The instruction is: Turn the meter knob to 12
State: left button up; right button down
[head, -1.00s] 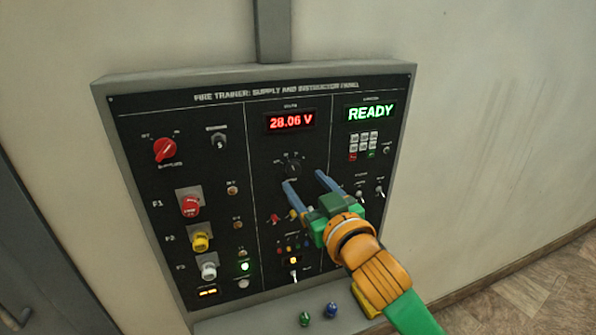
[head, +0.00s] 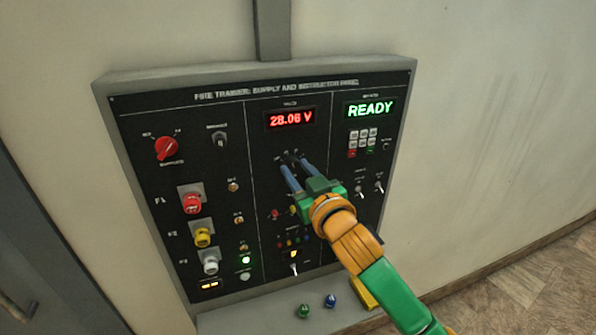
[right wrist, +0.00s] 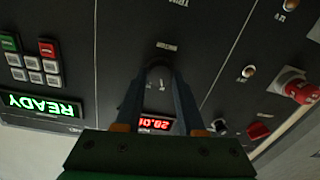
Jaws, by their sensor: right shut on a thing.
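The black meter knob (right wrist: 160,76) sits in the middle column of the panel, under the red display reading 28.06 V (head: 291,119). My right gripper (head: 290,161) is at the knob, with its two blue fingers closed on the knob's sides. In the right wrist view the knob's rounded top shows between the fingertips. In the head view the fingers mostly cover the knob, and its pointer and scale marks cannot be read. My left gripper is in neither view.
The dark panel (head: 222,115) is on a pale wall. A red selector knob (head: 167,148) and red, yellow and white knobs stand out at left. A green READY display (head: 370,109) and a keypad are at right. Blue and green small items lie on the ledge below.

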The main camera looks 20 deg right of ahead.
jog(key=shift+m, duration=0.3)
jog(key=m, duration=0.3)
jog(key=shift+f, duration=0.1)
jog(key=shift+m, duration=2.1)
jog(key=c, duration=0.5)
grip_release()
jog(key=shift+w, duration=0.1)
jog(key=s, duration=0.2)
jog(key=s+b, duration=0.1)
jog(key=s, duration=0.1)
jog(key=s+b, duration=0.1)
jog(key=s, duration=0.2)
jog(key=shift+d+f, duration=0.15)
jog(key=shift+d, duration=0.1)
